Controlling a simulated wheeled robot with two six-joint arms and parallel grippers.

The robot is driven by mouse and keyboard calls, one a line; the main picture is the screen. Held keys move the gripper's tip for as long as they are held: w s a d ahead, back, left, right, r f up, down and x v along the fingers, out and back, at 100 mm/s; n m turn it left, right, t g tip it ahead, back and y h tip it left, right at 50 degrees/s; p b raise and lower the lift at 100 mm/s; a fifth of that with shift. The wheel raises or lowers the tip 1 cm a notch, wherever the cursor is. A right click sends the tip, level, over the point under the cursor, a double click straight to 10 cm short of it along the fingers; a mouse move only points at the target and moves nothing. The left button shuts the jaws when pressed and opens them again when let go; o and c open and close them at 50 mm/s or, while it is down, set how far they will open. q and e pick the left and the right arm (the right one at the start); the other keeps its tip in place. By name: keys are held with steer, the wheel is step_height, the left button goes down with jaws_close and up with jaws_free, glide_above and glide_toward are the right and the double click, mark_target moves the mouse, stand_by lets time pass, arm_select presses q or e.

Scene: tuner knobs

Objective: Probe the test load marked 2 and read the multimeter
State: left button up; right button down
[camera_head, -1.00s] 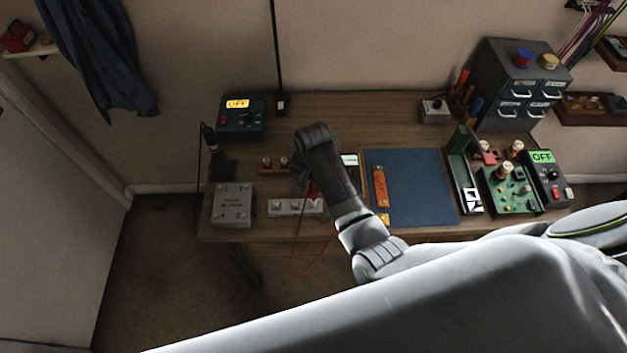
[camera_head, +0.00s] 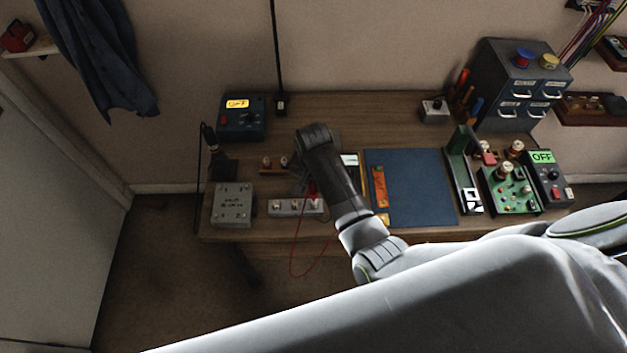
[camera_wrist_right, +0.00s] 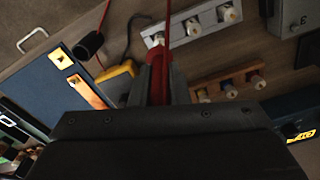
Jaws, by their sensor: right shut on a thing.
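My right gripper (camera_head: 311,187) is shut on a red probe (camera_wrist_right: 157,66), which also shows as a red spot in the head view (camera_head: 312,190). The probe's front end is at an end post of a pale grey strip (camera_wrist_right: 196,22) bearing several white posts; I cannot tell whether it touches. The strip lies near the table's front edge in the head view (camera_head: 285,208). The number marks are too small to read. A yellow-cased device (camera_wrist_right: 116,80), perhaps the multimeter, is beside the gripper. A pale display (camera_head: 349,159) shows beside my arm, its reading illegible. My left gripper is not in view.
A wooden block with posts (camera_head: 272,170) stands behind the strip. A grey box (camera_head: 233,205) is to its left, a dark blue box reading OFF (camera_head: 242,118) behind. A blue mat (camera_head: 425,190) lies right of my arm. A red cable (camera_head: 291,255) hangs over the front edge.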

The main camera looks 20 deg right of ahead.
steer(key=shift+r, duration=2.5)
